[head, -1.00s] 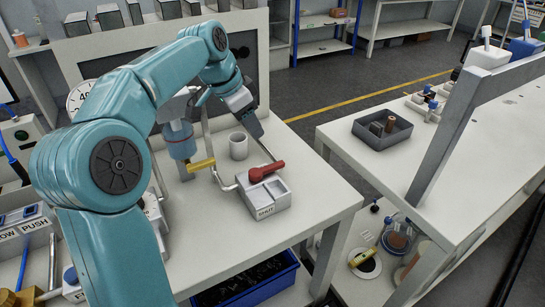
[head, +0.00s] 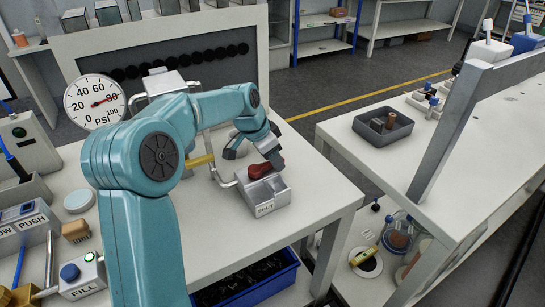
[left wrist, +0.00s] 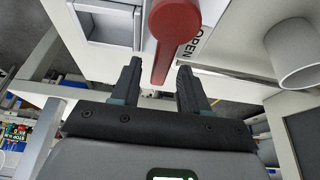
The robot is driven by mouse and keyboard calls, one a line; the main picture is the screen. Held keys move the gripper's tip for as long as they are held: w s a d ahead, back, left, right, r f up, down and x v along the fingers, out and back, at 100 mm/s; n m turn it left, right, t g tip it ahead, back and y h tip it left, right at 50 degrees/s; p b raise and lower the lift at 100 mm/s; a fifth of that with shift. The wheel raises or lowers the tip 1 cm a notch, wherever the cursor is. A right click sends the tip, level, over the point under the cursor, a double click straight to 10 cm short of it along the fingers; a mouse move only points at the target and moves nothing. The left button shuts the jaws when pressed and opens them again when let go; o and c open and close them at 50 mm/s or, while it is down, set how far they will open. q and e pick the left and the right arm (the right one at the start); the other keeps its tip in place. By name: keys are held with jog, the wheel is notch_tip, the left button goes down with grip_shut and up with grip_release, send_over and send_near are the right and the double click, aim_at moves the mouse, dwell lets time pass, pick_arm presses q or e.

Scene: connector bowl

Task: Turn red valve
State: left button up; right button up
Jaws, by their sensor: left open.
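The red valve handle (head: 262,172) sits on a pale box (head: 266,190) near the right edge of the white table, with a label on the box's front. In the left wrist view the red handle (left wrist: 174,28) reaches down between the two fingers, and a label reading OPEN (left wrist: 196,42) is beside it. My left gripper (head: 254,152) is open around the handle's end; it also shows in the left wrist view (left wrist: 160,70). A gap shows on each side of the handle. In the head view the fingers partly hide the handle. My right gripper is not in view.
A pipe with a yellow lever (head: 200,161) stands left of the valve box. A pale mug (left wrist: 296,52) is close beside the gripper. A round PSI gauge (head: 95,101) stands at the left. A blue crate (head: 250,284) is under the table.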

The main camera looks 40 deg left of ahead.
pick_arm(q)
jog(key=shift+c, duration=0.3)
grip_shut()
